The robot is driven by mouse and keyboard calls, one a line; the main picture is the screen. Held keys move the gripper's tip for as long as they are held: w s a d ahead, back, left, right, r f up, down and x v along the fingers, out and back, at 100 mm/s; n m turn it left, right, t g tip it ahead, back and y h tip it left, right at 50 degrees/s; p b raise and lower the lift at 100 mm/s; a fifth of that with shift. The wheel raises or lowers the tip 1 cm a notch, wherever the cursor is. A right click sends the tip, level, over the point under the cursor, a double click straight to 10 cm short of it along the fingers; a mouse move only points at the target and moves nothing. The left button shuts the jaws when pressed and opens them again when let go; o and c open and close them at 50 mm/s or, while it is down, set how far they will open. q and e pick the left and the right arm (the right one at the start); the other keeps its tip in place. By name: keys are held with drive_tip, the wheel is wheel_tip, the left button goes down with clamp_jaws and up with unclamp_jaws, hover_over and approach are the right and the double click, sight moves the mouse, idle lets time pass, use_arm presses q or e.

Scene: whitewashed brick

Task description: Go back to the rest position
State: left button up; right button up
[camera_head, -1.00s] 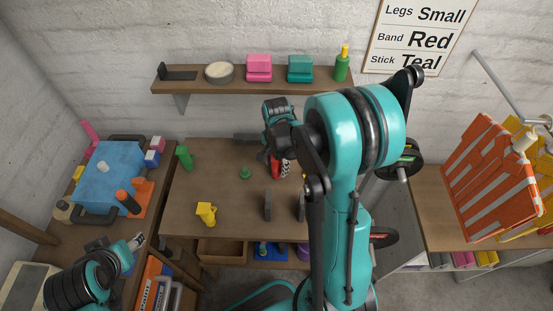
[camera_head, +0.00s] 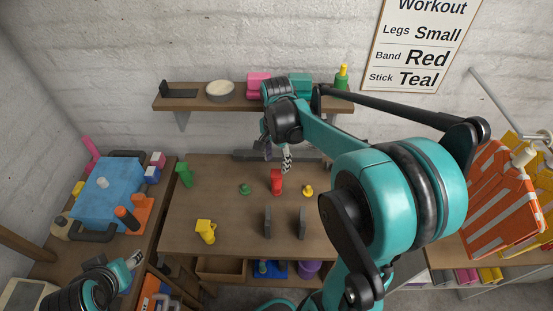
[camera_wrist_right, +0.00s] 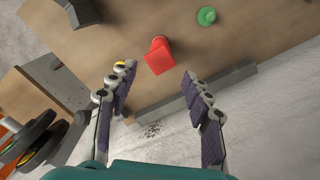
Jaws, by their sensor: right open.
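My right gripper (camera_head: 276,156) hangs over the back edge of the wooden table (camera_head: 225,225), with its arm bent across the right of the head view. In the right wrist view, its fingers (camera_wrist_right: 160,88) are wide apart with nothing between them. A red piece (camera_head: 276,182) stands on the table beyond the fingertips; it also shows in the wrist view (camera_wrist_right: 158,56). My left gripper (camera_head: 133,260) is low at the left, small and partly cut off, so its jaws are unclear.
A green piece (camera_head: 245,189), a small yellow piece (camera_head: 308,191) and a yellow block (camera_head: 205,230) stand on the table. Two dark upright plates (camera_head: 268,222) stand near its front. A wall shelf (camera_head: 200,103) is behind my right gripper. A blue case (camera_head: 108,194) lies left.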

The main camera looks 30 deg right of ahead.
drive_tip(key=shift+s+a+n+b, duration=0.25)
drive_tip(key=shift+a+n+b, duration=0.05)
drive_tip(key=shift+a+n, duration=0.1)
drive_tip(key=s+a+f+n+t+b, duration=0.4)
drive_tip(key=s+a+n, duration=0.5)
drive_tip(key=n, duration=0.5)
drive_tip(key=s+t+b, duration=0.1)
drive_tip(key=t+b, duration=0.1)
drive_tip(key=t, duration=0.1)
drive_tip(key=shift+s+a+b, duration=0.25)
drive_tip(key=shift+a+b, duration=0.15)
